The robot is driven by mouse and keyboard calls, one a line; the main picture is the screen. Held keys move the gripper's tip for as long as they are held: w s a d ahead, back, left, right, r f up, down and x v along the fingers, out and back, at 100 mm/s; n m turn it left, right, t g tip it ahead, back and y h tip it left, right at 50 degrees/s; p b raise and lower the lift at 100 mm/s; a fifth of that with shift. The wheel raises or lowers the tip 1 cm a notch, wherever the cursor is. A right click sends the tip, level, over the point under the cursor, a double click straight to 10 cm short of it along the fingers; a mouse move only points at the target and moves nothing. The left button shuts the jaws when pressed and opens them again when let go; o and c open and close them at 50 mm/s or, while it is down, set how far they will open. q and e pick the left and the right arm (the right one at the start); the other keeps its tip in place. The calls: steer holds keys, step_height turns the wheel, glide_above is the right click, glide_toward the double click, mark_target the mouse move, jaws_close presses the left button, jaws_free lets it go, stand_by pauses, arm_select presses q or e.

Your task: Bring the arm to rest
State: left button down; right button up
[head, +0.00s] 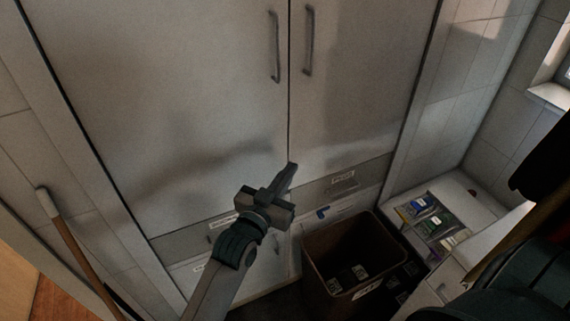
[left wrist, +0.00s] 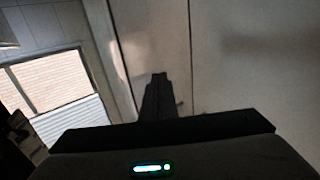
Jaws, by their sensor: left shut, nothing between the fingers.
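My left gripper (head: 290,171) is in the middle of the head view, in front of the lower part of a pale two-door cabinet (head: 190,90). Its fingers are shut together and hold nothing. In the left wrist view the shut dark fingers (left wrist: 158,80) point toward pale panels. My left arm comes up from the bottom of the head view. My right gripper does not show in either view.
A brown open bin (head: 318,240) with dark items inside stands below and right of the left gripper. A white surface (head: 480,208) with small packets is at the right. A wooden-handled stick (head: 72,240) leans at the left. A window (left wrist: 50,85) shows in the left wrist view.

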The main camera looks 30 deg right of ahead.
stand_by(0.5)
